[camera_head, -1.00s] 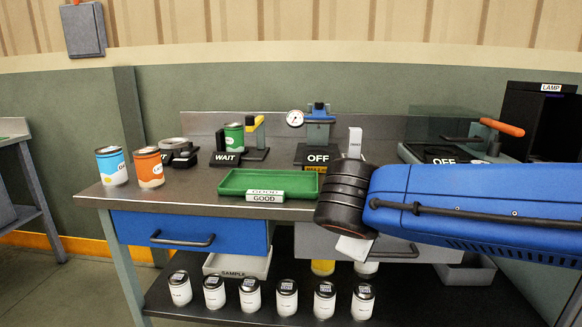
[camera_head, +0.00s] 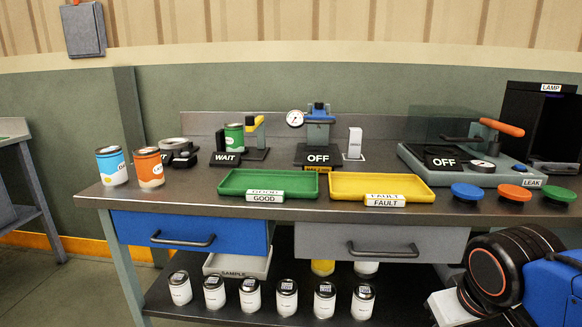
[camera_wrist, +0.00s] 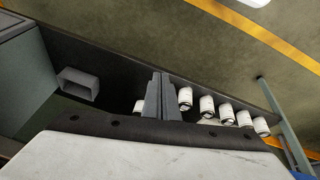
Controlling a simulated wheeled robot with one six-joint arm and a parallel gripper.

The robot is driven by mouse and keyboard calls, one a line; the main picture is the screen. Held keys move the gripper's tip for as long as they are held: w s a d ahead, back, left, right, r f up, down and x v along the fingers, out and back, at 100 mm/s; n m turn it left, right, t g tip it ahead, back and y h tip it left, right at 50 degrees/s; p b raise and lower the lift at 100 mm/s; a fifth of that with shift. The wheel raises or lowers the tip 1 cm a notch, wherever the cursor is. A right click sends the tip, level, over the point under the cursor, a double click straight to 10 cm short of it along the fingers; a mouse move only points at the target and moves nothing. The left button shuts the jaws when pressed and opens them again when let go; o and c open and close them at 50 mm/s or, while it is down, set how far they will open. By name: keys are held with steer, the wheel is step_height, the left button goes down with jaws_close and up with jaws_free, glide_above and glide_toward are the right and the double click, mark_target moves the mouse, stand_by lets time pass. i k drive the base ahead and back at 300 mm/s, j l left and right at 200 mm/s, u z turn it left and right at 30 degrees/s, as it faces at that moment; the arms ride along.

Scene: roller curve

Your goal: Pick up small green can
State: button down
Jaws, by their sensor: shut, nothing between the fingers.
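The small green can (camera_head: 234,138) stands upright at the back left of the bench, behind the black WAIT sign and beside a yellow-topped device. My gripper is at the lower right of the head view, in front of the bench and well apart from the can. In the wrist view its fingers (camera_wrist: 158,97) are together with nothing between them, pointing toward the lower shelf. The green can does not show in the wrist view.
A blue can (camera_head: 112,166) and an orange can (camera_head: 149,167) stand at the bench's left. A green GOOD tray (camera_head: 232,181) and yellow FAULT tray (camera_head: 345,185) lie in front. White cans (camera_head: 286,298) line the lower shelf, also seen in the wrist view (camera_wrist: 207,106).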

mark_target(234, 132)
steer(key=i+j, duration=0.15)
steer(key=j, duration=0.5)
steer(key=i+j+z, duration=0.1)
steer(key=j, duration=0.55)
steer(key=i+j, duration=0.1)
steer(key=j, duration=0.6)
steer(key=i+j, duration=0.1)
steer(key=j, duration=0.55)
steer(key=k+l+u, duration=0.15)
